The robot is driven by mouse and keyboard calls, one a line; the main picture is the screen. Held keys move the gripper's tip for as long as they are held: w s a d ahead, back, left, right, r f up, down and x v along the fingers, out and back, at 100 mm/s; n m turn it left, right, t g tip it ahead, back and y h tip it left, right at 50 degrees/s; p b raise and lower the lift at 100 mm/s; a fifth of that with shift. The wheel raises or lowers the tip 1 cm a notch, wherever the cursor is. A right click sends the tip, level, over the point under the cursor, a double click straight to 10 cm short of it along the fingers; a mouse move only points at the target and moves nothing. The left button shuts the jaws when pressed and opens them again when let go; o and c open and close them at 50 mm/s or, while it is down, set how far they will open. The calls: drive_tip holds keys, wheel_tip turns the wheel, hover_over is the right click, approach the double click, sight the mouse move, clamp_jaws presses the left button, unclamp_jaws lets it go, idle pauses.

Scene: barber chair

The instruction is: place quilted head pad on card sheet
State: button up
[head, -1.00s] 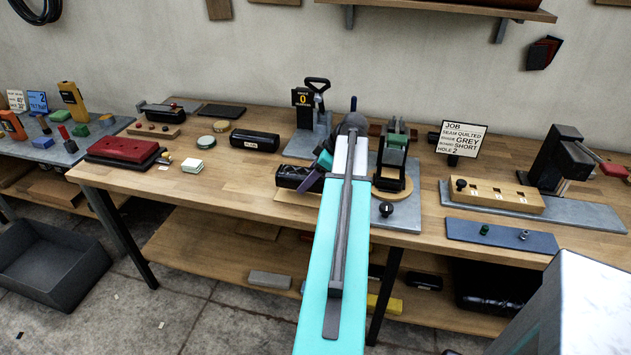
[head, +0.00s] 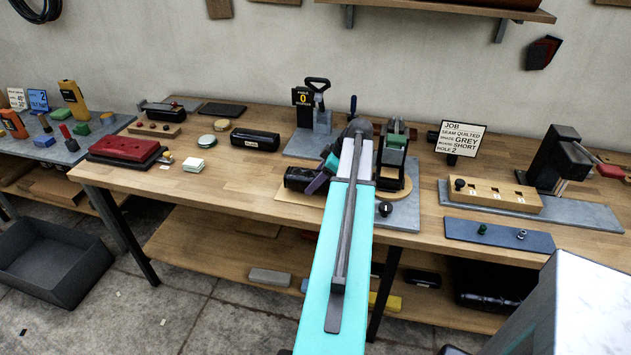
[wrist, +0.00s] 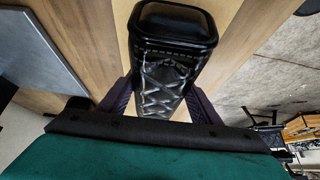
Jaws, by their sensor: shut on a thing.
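The quilted head pad (head: 298,178) is a black padded block with a diamond-stitched face, shown close up in the wrist view (wrist: 162,80). My gripper (head: 318,181) is shut on it, with a dark purple finger on each side in the wrist view (wrist: 160,102). The card sheet (head: 287,196) is a thin tan sheet on the bench, partly hidden by my arm and the pad. The pad is over or at the card's back edge in the head view. I cannot tell whether it touches the card.
A black roll (head: 254,139) lies to the left on the bench. A black clamp stand (head: 394,165) is close right of my arm. Bench between the roll and the card is clear.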

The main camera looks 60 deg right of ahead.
drive_tip(key=shift+f, duration=0.65)
drive_tip(key=shift+f, duration=0.1)
drive_tip(key=o, duration=1.3)
drive_tip(key=shift+b+v, duration=1.15)
drive_tip(key=shift+v, duration=4.95)
